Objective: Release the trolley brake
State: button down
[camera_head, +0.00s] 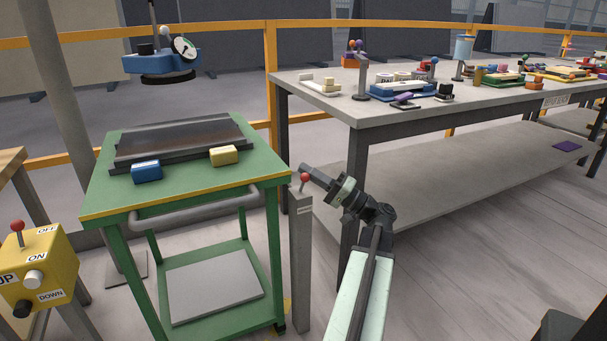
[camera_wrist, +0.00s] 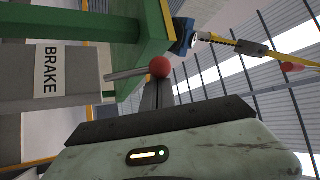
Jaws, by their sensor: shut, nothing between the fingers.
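The green trolley (camera_head: 185,208) with a yellow front edge and grey handle stands left of centre. A grey post (camera_head: 301,255) stands at its right front corner and carries the brake lever with a red ball knob (camera_head: 304,178). In the wrist view, the red knob (camera_wrist: 160,68) sits on a thin rod pointing out from a grey block labelled BRAKE (camera_wrist: 52,70). My gripper (camera_head: 308,171) is shut and empty beside the knob. In the wrist view its fingertips (camera_wrist: 158,92) are just below the knob; I cannot tell whether they touch it.
A dark slab (camera_head: 180,137), a blue block (camera_head: 146,171) and a yellow block (camera_head: 223,155) lie on the trolley top. A blue lifter with a gauge (camera_head: 162,62) hangs behind. A yellow control box (camera_head: 40,268) is at left, a cluttered workbench (camera_head: 330,105) at right.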

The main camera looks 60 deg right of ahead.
jog(key=shift+s+d, duration=0.15)
jog(key=shift+s, duration=0.1)
jog(key=w+d+r+p, duration=0.1)
jog(key=d+r+p, duration=0.2)
jog(key=w+f+b+v, duration=0.1)
jog(key=f+b+v, duration=0.1)
jog(key=b+v, duration=0.4)
jog(key=v, duration=0.4)
jog(key=shift+d, duration=0.15)
